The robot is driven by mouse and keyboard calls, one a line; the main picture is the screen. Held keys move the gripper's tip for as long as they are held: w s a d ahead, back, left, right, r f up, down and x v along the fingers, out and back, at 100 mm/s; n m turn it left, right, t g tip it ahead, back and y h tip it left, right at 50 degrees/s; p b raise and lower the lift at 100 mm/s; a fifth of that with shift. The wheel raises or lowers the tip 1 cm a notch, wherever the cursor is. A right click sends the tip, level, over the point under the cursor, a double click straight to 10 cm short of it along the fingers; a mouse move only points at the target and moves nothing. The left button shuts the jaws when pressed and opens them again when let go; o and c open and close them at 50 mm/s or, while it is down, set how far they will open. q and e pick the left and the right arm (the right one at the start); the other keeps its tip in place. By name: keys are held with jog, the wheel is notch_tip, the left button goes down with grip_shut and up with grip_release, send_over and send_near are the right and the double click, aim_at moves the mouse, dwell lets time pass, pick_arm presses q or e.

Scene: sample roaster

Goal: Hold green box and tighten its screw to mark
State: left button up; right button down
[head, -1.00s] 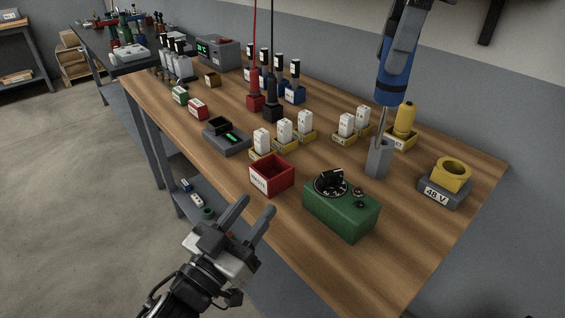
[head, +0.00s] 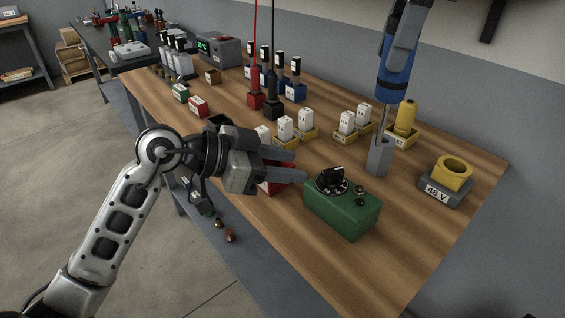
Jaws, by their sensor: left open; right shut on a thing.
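The green box (head: 342,210) sits on the wooden bench near its front edge. It has a black round dial with a knob (head: 333,178) on top and small dark fittings beside it; I cannot tell a screw mark at this size. My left gripper (head: 301,165) is open and empty, its fingers pointing right, just left of the green box and in front of the red bin (head: 277,187). My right gripper (head: 405,42) is shut on a blue-handled screwdriver (head: 393,86). Its shaft points down to the grey holder block (head: 379,158); whether the tip is inside is unclear.
White-topped pieces in yellow trays (head: 307,133) stand behind the red bin. A yellow ring on a grey 48 V block (head: 445,188) and a yellow bottle-shaped piece (head: 405,118) are to the right.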

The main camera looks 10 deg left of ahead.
aim_at(331, 170)
pick_arm(q)
jog(key=x, duration=1.1)
jog(key=shift+w+d+f, duration=0.1)
jog(key=shift+d+f, duration=0.05)
jog(key=shift+d, duration=0.15)
grip_shut()
jog(key=shift+c, duration=0.4)
grip_release()
pick_arm(e)
jog(key=shift+r, duration=0.3)
